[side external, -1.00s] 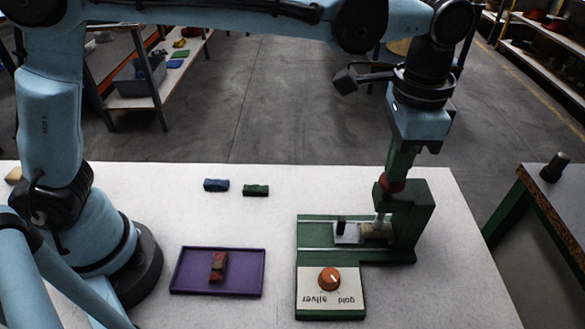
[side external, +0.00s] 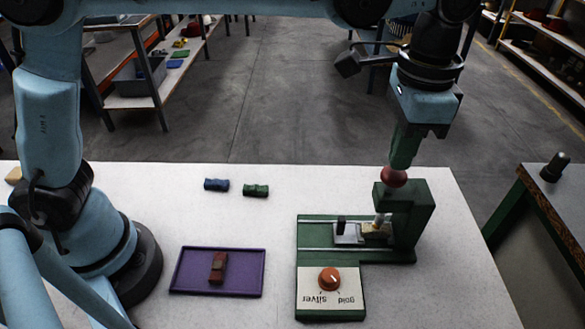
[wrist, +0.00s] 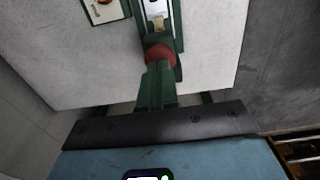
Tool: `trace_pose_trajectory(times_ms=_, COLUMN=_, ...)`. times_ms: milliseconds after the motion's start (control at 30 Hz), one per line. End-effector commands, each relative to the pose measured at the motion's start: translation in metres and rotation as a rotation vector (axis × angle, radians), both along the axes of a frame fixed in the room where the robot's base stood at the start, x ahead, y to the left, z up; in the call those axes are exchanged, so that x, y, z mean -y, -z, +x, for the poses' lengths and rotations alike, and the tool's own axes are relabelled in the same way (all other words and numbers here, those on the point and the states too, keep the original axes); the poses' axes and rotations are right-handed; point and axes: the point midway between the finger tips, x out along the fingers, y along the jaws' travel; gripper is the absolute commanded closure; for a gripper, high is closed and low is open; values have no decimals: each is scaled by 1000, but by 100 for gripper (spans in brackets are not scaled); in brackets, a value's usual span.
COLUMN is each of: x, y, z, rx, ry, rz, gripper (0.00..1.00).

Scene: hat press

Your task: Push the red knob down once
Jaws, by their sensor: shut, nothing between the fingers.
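The red knob (side external: 393,177) sits on top of the green press (side external: 410,215) at the right of the white table. My gripper (side external: 401,164) is shut and empty, with its green fingers pointing down at the knob's top. The fingertips are right at the knob in the side view; I cannot tell whether they touch. In the wrist view the red knob (wrist: 159,54) shows just beyond the fingertips of my gripper (wrist: 157,70), partly covered by them. Under the press head, a tan block (side external: 377,229) sits on the slide.
An orange dial (side external: 329,279) marked silver and gold is on the press's front panel. A purple tray (side external: 180,270) holds a reddish block (side external: 217,267). Blue (side external: 216,185) and green (side external: 256,190) blocks lie behind it. A side bench (side external: 550,215) stands at right.

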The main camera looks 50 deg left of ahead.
Motion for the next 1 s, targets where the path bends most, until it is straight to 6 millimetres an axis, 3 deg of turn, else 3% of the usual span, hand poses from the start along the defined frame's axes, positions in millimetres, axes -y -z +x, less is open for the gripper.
trace_pose_trajectory(times_ms=1000, x=0, y=-16, z=0, rx=0, ry=0, rz=0, gripper=100)
